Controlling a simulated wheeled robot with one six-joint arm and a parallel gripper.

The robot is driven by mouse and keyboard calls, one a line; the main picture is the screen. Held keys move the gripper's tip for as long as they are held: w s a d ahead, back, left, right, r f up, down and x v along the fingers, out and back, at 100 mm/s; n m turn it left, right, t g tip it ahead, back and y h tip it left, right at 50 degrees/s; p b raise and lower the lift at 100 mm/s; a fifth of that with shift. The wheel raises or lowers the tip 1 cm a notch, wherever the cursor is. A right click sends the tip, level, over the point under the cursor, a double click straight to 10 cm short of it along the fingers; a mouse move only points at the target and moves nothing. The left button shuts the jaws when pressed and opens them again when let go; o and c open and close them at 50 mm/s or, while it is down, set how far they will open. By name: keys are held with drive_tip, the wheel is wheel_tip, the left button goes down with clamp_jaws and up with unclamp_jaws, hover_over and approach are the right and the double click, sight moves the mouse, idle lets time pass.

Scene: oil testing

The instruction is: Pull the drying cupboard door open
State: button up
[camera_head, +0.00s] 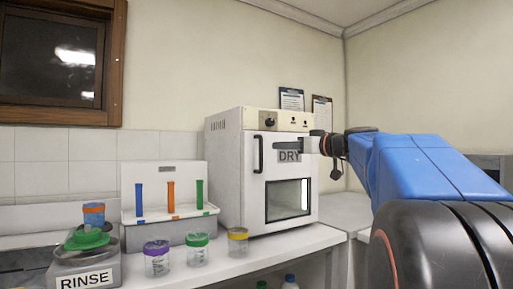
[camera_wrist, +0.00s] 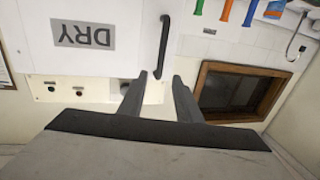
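The white drying cupboard (camera_head: 225,172) stands on the counter, its door (camera_head: 290,168) shut, with a window and a "DRY" label (camera_head: 288,156). The dark vertical handle (camera_head: 258,154) is at the door's left edge. My gripper (camera_head: 304,146) is in front of the door's upper right, to the right of the handle in the head view. In the wrist view, which is upside down, my gripper (camera_wrist: 160,75) is open with two separated dark fingers. The handle (camera_wrist: 163,45) lies beyond the tips, its near end in line with the gap. I see no contact.
Left of the cupboard stands a rack (camera_head: 168,220) with blue, orange and green tubes. Lidded jars (camera_head: 197,249) stand on the counter's front. A "RINSE" container (camera_head: 85,270) is at far left. The space before the door is mostly clear above the jars.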

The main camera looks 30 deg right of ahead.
hover_over(262, 165)
drive_tip(key=s, duration=0.1)
drive_tip(key=shift+d, duration=0.25)
clamp_jaws()
